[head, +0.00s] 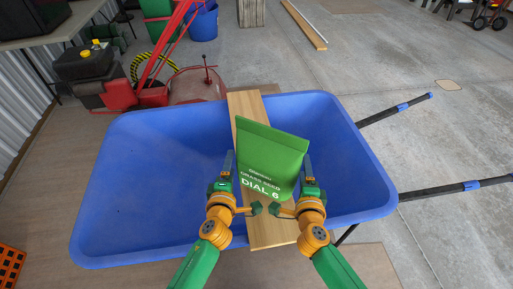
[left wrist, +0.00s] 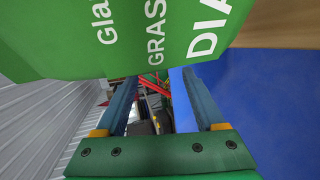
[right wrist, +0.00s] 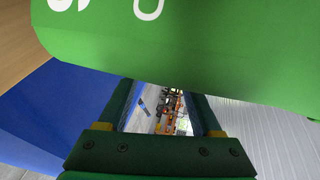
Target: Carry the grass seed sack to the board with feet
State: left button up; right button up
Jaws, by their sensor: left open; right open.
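The green grass seed sack (head: 270,160), marked "GRASS SEED DIAL 6", is between my two grippers, over a wooden plank (head: 246,105) laid across the blue barrow tub. It leans slightly; I cannot tell whether its base rests on the plank. My left gripper (head: 228,163) is open at its left side, and my right gripper (head: 306,165) is open at its right side. The sack fills the top of the left wrist view (left wrist: 130,35) and right wrist view (right wrist: 190,45), not between either finger pair. I cannot tell whether the plank is the board with feet.
The blue tub (head: 150,175) surrounds the plank, with black handles (head: 440,190) reaching right. A red machine (head: 195,85) stands behind it. The concrete floor at right is mostly clear.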

aim_at(235, 175)
pick_arm(q)
jog(key=f+b, duration=0.2)
jog(key=d+f+b, duration=0.1)
jog(key=f+b, duration=0.1)
jog(key=shift+d+f+b, duration=0.15)
jog(key=shift+f+b, duration=0.15)
jog(key=shift+f, duration=0.05)
pick_arm(e)
jog(key=shift+y, duration=0.4)
jog(key=f, duration=0.1)
jog(key=a+f, duration=0.1)
jog(key=f, duration=0.2)
jog(key=shift+a+f, duration=0.25)
jog(key=shift+f, duration=0.05)
pick_arm(q)
jog(key=shift+s+r+p, duration=0.1)
jog(key=shift+r+p, duration=0.25)
jog(key=shift+p, duration=0.1)
jog(key=shift+a, duration=0.75)
jog(key=o, duration=0.4)
jog(key=shift+a+r, duration=0.1)
jog(key=shift+a, duration=0.3)
pick_arm(e)
jog(key=shift+s+d+r, duration=0.1)
jog(key=shift+d+r, duration=0.15)
jog(key=shift+d, duration=0.4)
jog(key=shift+s+d+r, duration=0.1)
jog(key=shift+d+r, duration=0.1)
jog(key=shift+d, duration=0.4)
jog(key=o, duration=0.4)
